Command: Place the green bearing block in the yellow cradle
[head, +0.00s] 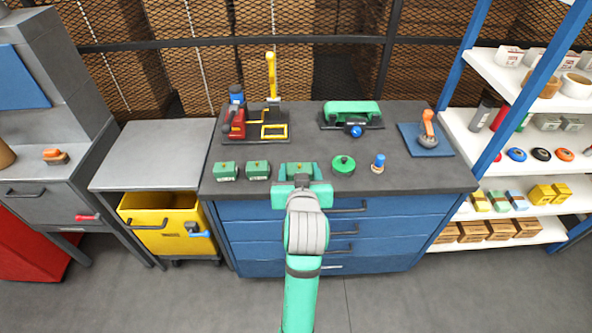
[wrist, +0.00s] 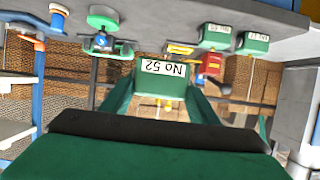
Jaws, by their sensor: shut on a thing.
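My gripper (head: 299,172) is shut on a green bearing block (wrist: 163,82) with a white label reading "No 52", which appears upside down in the wrist view. The green fingers lie on either side of the block, over the front part of the bench. The yellow cradle (head: 275,138) is an open yellow frame on a dark base at the back left of the bench, apart from my gripper. A red and blue device (head: 237,122) and a tall yellow lever (head: 271,75) stand beside it. Whether the block touches the bench is unclear.
Two similar green blocks (head: 227,171) (head: 258,170) sit left of my gripper. A green round knob (head: 343,164) and a blue-topped part (head: 378,163) stand to the right. A green fixture (head: 351,114) and an orange tool (head: 428,128) are farther back. The bench middle is clear.

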